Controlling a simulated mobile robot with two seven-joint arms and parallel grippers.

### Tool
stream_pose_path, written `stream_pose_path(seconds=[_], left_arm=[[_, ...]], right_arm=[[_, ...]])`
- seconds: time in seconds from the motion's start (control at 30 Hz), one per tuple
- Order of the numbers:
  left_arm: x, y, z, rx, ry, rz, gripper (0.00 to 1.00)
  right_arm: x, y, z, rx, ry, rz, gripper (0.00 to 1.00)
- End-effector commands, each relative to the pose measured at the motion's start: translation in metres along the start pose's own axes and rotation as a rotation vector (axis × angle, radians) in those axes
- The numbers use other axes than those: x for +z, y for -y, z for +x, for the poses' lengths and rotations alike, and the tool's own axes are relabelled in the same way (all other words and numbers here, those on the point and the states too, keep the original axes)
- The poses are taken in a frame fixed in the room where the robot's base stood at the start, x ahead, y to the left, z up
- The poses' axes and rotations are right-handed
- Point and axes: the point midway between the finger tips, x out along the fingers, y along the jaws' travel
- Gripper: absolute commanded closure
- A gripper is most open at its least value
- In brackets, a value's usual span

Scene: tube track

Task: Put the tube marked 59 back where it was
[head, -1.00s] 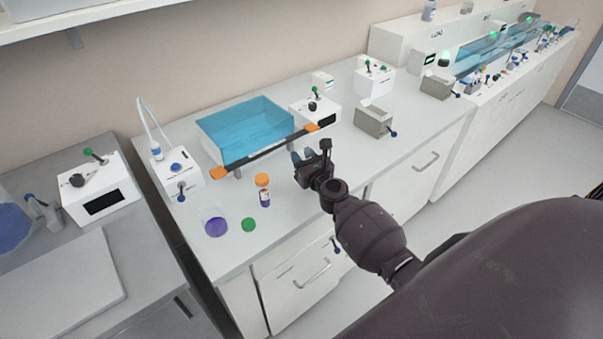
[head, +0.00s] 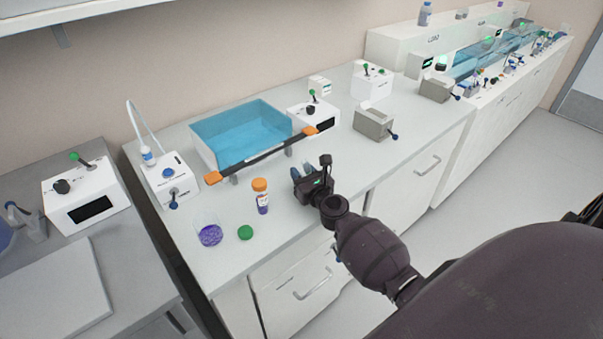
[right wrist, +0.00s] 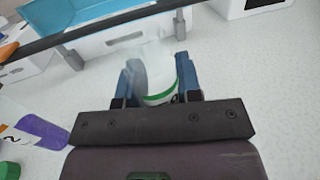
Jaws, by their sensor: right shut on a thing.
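My right gripper (head: 308,178) is over the bench, right of the orange-capped tube. In the right wrist view its blue fingers (right wrist: 160,80) are shut on a pale, clear-walled tube (right wrist: 157,82) with a green band. No number can be read on it, and the fingers hide its sides. The orange-capped tube (head: 262,198) stands upright on the bench, with purple contents and a label too small to read. A labelled tube with purple in it (right wrist: 42,130) shows at the left of the right wrist view. My left gripper is not in view.
A blue water bath (head: 240,135) stands behind a dark rail (head: 262,158) with orange ends. A cup with purple contents (head: 209,234) and a green cap (head: 245,232) lie near the front edge. A grey metal block (head: 373,123) is to the right. The bench between is clear.

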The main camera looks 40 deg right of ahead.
Motion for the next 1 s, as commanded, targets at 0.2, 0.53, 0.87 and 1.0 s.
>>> stream_pose_path(seconds=[0.2,0.53,0.87,1.0], left_arm=[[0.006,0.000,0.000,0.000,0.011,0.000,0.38],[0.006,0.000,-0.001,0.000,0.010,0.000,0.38],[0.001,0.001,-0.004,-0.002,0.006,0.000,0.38],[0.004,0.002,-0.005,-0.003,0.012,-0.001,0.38]], right_arm=[[-0.004,0.000,0.000,0.000,-0.001,0.000,0.54],[-0.004,0.000,0.000,0.000,-0.001,0.000,0.42],[0.000,0.000,-0.025,-0.001,-0.003,0.001,0.42],[0.000,0.000,-0.051,-0.001,-0.003,0.001,0.42]])
